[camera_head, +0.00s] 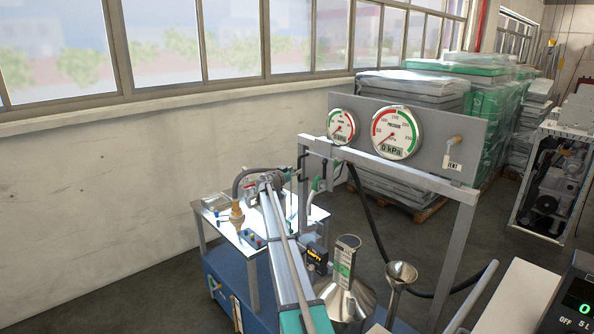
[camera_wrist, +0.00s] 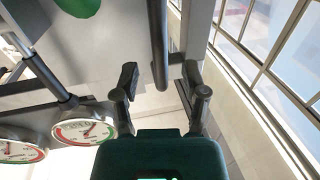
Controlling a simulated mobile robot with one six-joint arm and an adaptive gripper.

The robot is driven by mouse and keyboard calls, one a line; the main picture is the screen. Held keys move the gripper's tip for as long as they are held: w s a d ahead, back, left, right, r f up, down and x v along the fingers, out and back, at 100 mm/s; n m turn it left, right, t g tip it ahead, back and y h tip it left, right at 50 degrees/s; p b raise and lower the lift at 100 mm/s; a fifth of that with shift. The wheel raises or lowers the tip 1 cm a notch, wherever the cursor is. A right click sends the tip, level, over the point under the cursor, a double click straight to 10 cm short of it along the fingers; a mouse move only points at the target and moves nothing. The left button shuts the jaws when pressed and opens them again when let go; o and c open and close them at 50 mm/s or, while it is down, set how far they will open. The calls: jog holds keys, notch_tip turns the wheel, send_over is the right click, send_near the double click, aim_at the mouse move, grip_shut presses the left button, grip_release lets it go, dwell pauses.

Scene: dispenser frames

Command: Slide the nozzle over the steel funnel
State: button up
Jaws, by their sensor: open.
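The steel funnel (camera_head: 401,273) stands upright at the lower right of the head view, its wide mouth facing up. What looks like the nozzle (camera_head: 318,182), with a green part, hangs at the left post of the gauge frame. My gripper (camera_head: 294,173) is close to the left of it at the end of my outstretched arm. In the wrist view my gripper (camera_wrist: 160,78) is open, its two dark fingers apart. A dark rod (camera_wrist: 158,40) shows between them; I cannot tell whether it belongs to the nozzle. Contact is not clear.
The grey gauge panel (camera_head: 463,133) carries two round gauges. A black hose (camera_head: 371,225) hangs below it. A labelled cylinder (camera_head: 346,262) and a shiny steel cone (camera_head: 360,298) stand left of the funnel. A small table (camera_head: 225,228) with fittings is left of my arm.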

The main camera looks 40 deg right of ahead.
aim_at(299, 179)
jog(key=shift+x, duration=1.75)
grip_shut()
